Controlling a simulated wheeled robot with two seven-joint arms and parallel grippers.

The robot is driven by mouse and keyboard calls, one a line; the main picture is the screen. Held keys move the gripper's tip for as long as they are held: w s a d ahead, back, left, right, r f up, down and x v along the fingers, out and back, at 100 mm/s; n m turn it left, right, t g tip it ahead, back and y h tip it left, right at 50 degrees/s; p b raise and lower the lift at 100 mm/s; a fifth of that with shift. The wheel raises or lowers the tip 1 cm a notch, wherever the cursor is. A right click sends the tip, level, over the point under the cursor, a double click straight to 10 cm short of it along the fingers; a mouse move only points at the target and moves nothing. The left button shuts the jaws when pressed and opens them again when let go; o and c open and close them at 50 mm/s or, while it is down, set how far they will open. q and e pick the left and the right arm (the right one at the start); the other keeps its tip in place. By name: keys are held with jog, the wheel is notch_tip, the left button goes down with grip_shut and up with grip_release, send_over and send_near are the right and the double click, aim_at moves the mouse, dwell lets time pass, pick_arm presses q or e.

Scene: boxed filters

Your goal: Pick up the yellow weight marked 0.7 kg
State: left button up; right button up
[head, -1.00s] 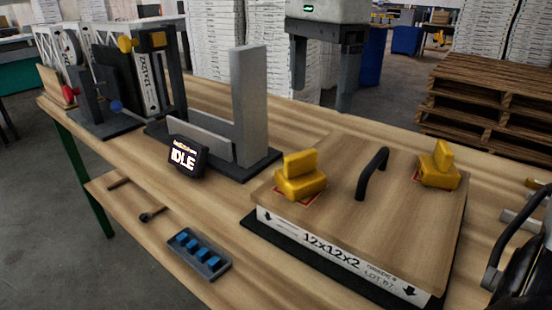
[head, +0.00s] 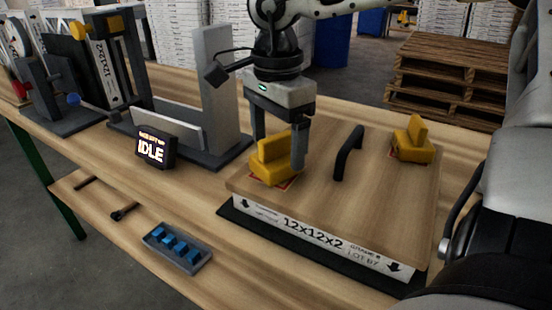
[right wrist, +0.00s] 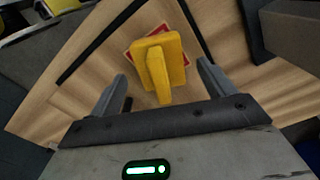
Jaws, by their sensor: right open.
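Two yellow weights sit on the wooden lid board of a flat box. The left weight (head: 270,165) is upright on a red-bordered label, and the right weight (head: 412,142) sits at the board's far right. No 0.7 kg marking is legible on either. My right gripper (head: 279,152) is open and pointing down, its fingers on either side of the left weight's upper part. In the right wrist view, the weight (right wrist: 165,65) lies ahead between the two open fingers (right wrist: 162,88), with gaps visible on both sides. My left gripper is out of view.
A black handle (head: 347,153) rises from the board (head: 325,200) right of the gripper. A grey upright fixture (head: 212,90) and a display reading IDLE (head: 156,148) stand to the left. A blue-pegged tray (head: 178,248) lies in front. Pallets (head: 450,75) stand behind.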

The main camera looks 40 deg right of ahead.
aim_at(276, 157)
jog(key=shift+a+f, duration=0.1)
jog(key=shift+f, duration=1.45)
jog(key=shift+w+r, duration=0.1)
jog(key=c, duration=1.6)
